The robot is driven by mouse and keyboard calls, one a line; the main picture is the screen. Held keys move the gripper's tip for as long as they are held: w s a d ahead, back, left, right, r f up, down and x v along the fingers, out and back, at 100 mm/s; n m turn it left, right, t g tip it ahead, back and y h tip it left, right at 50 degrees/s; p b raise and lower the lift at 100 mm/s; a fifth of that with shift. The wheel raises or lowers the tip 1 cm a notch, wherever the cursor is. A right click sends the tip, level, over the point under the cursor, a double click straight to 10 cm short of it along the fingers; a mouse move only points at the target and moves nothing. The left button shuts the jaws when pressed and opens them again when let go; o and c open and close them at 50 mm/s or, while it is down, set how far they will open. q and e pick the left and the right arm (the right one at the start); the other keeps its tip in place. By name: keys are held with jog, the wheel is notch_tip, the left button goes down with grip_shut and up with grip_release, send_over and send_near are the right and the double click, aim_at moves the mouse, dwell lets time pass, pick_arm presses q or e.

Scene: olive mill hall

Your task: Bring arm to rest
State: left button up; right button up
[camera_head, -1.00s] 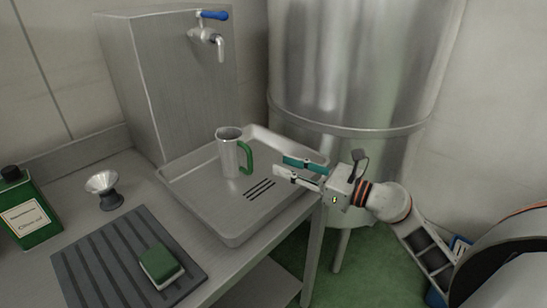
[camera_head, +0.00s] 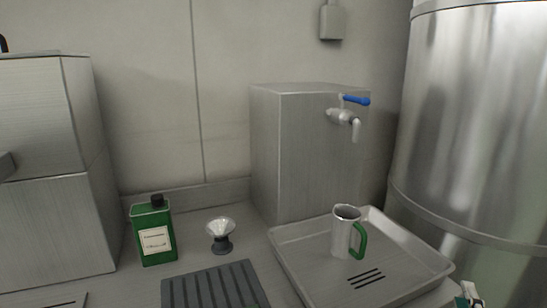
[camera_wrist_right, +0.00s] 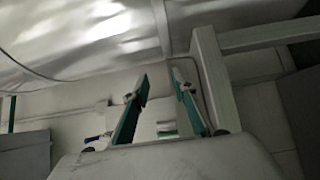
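My right gripper (camera_head: 470,294) shows only in part at the bottom right edge of the head view, beside the drip tray's right front corner. In the right wrist view its two teal-lined fingers (camera_wrist_right: 161,78) stand apart with nothing between them. It is clear of the mug (camera_head: 343,232), a metal one with a green handle standing upright in the metal tray (camera_head: 298,273). My left gripper is not in view.
A steel box with a blue-levered tap (camera_head: 345,117) stands behind the tray. A green bottle (camera_head: 153,232), a small funnel-topped item (camera_head: 220,236) and a ribbed dark mat (camera_head: 213,286) are on the counter. A large steel tank (camera_head: 475,130) stands at right.

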jog(key=s+a+f+m+g+y, duration=0.1)
jog(key=s+a+f+m+g, duration=0.2)
jog(key=s+f+g, duration=0.35)
jog(key=s+a+f+m+g+y, duration=0.1)
jog(key=s+a+f+m+g, duration=0.15)
jog(key=s+f, duration=0.75)
jog(key=w+a+f+m+t+y, duration=0.2)
jog(key=a+f+y, duration=0.5)
jog(key=a+f, duration=0.9)
jog(key=shift+w+m+t, duration=0.4)
jog(key=shift+w+m, duration=0.35)
jog(key=shift+w, duration=0.05)
jog(key=shift+a, duration=0.15)
